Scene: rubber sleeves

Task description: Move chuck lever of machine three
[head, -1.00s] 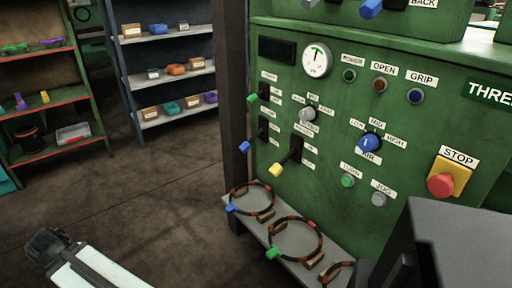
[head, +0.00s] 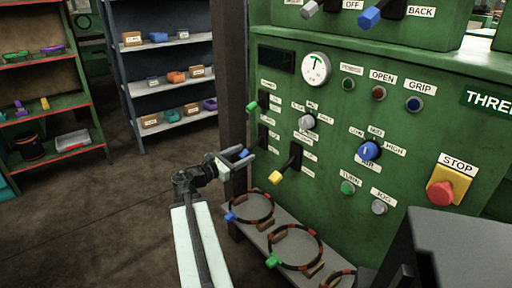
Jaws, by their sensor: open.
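The green panel (head: 340,225) of machine three carries a partly visible "THREE" sign (head: 488,99). On its left side are a green-tipped lever (head: 252,106), a blue-tipped lever (head: 244,153) below it and a yellow-tipped lever (head: 276,177) to the right. Their small labels are too blurred to read, so I cannot tell which is the chuck lever. My gripper (head: 246,154) is open at the blue tip, with its fingers pointing at the panel. The blue tip appears between or just behind the fingers; contact cannot be told. The fingers partly hide this lever.
A low shelf (head: 262,238) with several ringed sleeves juts out below the panel. A dark post (head: 231,75) stands at the panel's left edge. A STOP button (head: 440,192), dials and other buttons lie to the right. Shelving (head: 165,85) stands behind; the floor at left is clear.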

